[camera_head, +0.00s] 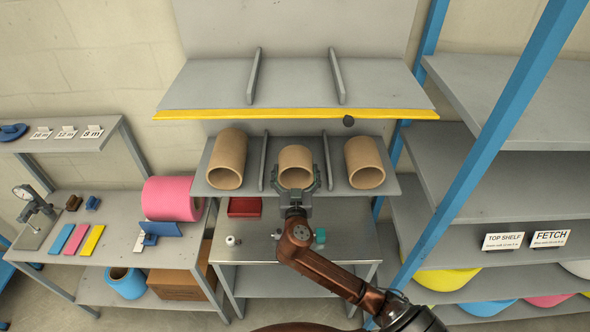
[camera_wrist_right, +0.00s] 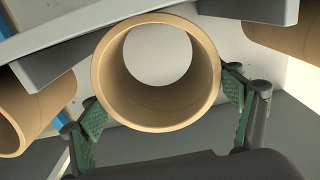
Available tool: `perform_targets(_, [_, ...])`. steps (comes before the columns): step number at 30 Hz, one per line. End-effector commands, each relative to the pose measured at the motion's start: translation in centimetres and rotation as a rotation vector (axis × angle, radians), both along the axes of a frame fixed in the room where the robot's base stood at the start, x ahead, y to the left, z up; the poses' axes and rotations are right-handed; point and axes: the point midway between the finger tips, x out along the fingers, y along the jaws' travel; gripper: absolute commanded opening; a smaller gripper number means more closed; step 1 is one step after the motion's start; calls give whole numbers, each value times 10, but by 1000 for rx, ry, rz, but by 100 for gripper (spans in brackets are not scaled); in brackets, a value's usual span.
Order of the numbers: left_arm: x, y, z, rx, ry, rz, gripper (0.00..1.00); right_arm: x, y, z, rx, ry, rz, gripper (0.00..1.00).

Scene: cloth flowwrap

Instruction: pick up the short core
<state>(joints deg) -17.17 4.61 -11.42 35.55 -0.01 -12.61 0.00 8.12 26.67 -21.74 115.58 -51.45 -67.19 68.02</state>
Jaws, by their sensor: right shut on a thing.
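Three hollow brown cardboard cores lie on a grey shelf, end openings toward me. The middle core (camera_head: 295,162) looks the shortest. The left core (camera_head: 228,160) and the right core (camera_head: 364,162) are longer. My right gripper (camera_head: 297,182) has its fingers on both sides of the middle core and is shut on it. In the right wrist view the short core (camera_wrist_right: 156,70) fills the middle, between the green finger pads of the gripper (camera_wrist_right: 168,115). My left gripper is not in view.
Thin upright dividers (camera_head: 263,162) separate the cores. An upper shelf with a yellow front edge (camera_head: 290,114) hangs above. A steel table (camera_head: 260,245) below holds a red tray (camera_head: 244,207). A blue-posted rack (camera_head: 490,150) stands at the right, a pink roll (camera_head: 172,198) at the left.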

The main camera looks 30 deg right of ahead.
Motion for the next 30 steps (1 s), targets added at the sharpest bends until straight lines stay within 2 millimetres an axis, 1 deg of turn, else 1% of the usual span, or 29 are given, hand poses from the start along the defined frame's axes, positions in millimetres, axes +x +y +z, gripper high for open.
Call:
perform_targets(5, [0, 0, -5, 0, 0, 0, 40, 0, 1, 9, 2, -6, 1, 54])
perform_targets(7, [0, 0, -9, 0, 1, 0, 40, 0, 1, 17, 4, -8, 1, 54])
perform_targets(10, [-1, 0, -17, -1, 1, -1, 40, -2, 1, 34, 7, -10, 2, 54])
perform_targets(18, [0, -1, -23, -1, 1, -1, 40, -55, 4, 95, 7, -10, 4, 54])
perform_targets(20, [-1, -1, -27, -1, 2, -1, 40, -69, 4, 98, 7, -6, 3, 54])
perform_targets(24, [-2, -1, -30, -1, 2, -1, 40, -100, 5, 111, 6, -6, 3, 54])
perform_targets(25, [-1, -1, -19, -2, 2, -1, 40, -102, 5, 114, 6, 4, 2, 54])
perform_targets(30, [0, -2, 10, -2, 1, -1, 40, -121, 5, 127, 2, 3, -2, 54])
